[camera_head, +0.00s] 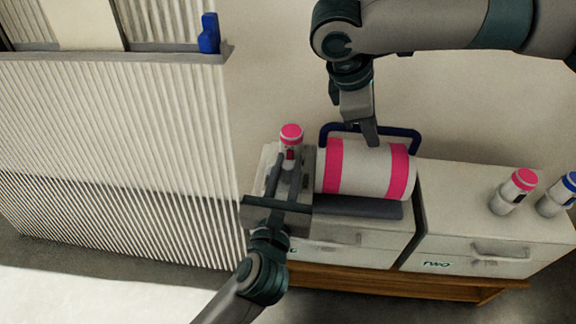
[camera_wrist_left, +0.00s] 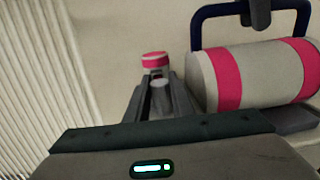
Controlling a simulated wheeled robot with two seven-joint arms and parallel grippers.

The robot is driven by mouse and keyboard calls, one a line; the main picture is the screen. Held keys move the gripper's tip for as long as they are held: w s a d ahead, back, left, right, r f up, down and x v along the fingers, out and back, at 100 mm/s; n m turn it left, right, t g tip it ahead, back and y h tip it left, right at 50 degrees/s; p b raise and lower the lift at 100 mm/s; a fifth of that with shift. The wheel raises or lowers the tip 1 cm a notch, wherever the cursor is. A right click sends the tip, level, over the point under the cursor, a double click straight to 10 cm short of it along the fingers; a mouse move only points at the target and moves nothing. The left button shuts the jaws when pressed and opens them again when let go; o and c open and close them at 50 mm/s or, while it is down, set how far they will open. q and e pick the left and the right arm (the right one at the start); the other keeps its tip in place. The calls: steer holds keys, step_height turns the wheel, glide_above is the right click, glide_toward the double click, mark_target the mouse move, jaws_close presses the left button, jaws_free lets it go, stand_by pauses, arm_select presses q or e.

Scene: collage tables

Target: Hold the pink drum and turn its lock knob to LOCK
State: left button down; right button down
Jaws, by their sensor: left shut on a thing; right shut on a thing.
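The pink drum (camera_head: 358,168) is a pale cylinder with two pink bands, lying on its side on a dark cradle (camera_head: 365,207). It also shows in the left wrist view (camera_wrist_left: 255,75). A navy handle (camera_head: 415,142) arches behind and above it. My right gripper (camera_head: 368,138) comes down from above and is shut on the handle's bar. My left gripper (camera_head: 286,165) is at the drum's left end, with its fingers around a small grey cylinder, seemingly the lock knob (camera_wrist_left: 160,98). I cannot read any LOCK mark or the knob's angle.
A small pink-capped canister (camera_head: 291,133) stands just beyond my left fingers. Another pink-capped canister (camera_head: 514,190) and a blue-capped one (camera_head: 558,194) stand on the right cabinet, marked TWO (camera_head: 500,245). A ribbed pale panel (camera_head: 120,150) is at left, with a blue object (camera_head: 209,34) on its ledge.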

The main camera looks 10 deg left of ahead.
arm_select(q)
steer(key=m+g+h, duration=0.1)
steer(key=m+h, duration=0.3)
steer(key=h, duration=0.2)
steer(key=m+g+h, duration=0.3)
steer(key=m+h, duration=0.1)
steer(key=h, duration=0.1)
steer(key=shift+g, duration=0.3)
steer(key=m+g+h, duration=0.4)
steer(key=g, duration=0.1)
steer(key=shift+w, duration=0.15)
steer(key=shift+m+g+h, duration=0.9)
steer(key=shift+m+g, duration=0.8)
steer(key=shift+g, duration=0.9)
arm_select(e)
steer(key=shift+a, duration=0.1)
arm_select(q)
steer(key=c, duration=1.5)
jaws_free()
steer(key=shift+c, duration=0.2)
steer(key=shift+a, duration=0.15)
